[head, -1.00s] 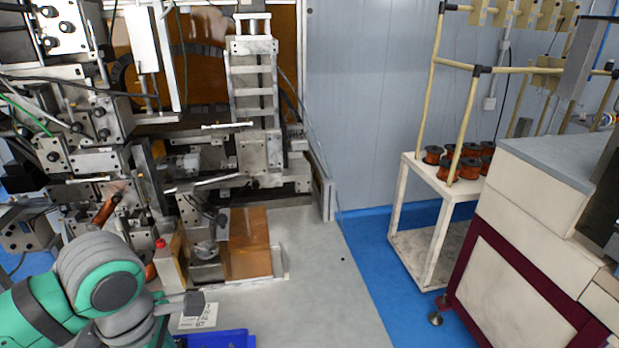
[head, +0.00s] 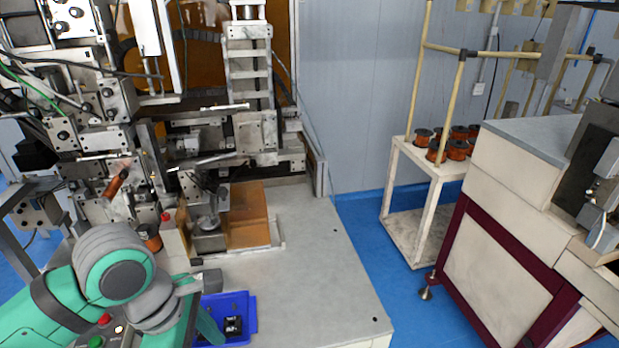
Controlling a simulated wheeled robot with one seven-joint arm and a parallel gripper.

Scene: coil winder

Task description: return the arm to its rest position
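My arm (head: 115,270), green with grey joints, is folded in the lower left of the head view, in front of the winding machine. Its large grey joint stands beside the left end of the machine's bench. A grey part juts from the arm to the right, towards the blue tray. I cannot make out any gripper fingers; the arm's end is hidden or outside the frame. No held object can be seen.
The winding machine (head: 250,130) fills the left and back. A blue tray (head: 246,300) with dark small parts sits at the bench's (head: 310,270) front left. A spool cart (head: 399,190) and a beige cabinet (head: 505,240) stand right. Blue floor (head: 385,270) lies between.

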